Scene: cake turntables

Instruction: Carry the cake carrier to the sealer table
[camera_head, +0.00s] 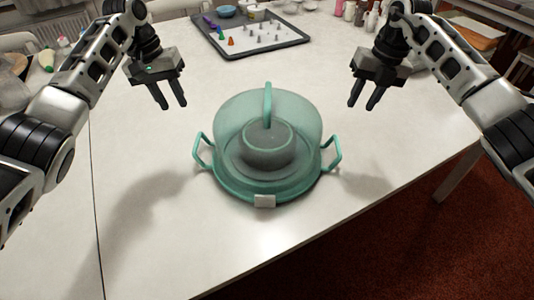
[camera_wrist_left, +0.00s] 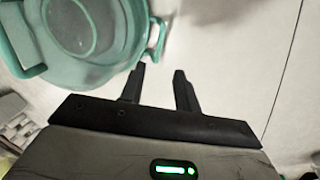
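The cake carrier (camera_head: 232,118) stands upright on the white table. It has a teal base, a translucent domed lid with an arched top handle, a grey latch in front and a side handle at each side; a round dark shape shows inside. My left gripper (camera_head: 173,107) is open and empty above the table, behind and left of the left side handle (camera_head: 201,152). My right gripper (camera_head: 364,107) is open and empty, behind and right of the right side handle (camera_head: 333,153). In the left wrist view the carrier (camera_wrist_left: 110,62) lies at upper left, apart from the fingers. I cannot tell which table is the sealer table.
A tray (camera_head: 251,52) with piping tips stands at the back of the white table (camera_head: 150,255). The table's edge runs along the lower right, above a red floor (camera_head: 440,250). The table left of the carrier is clear.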

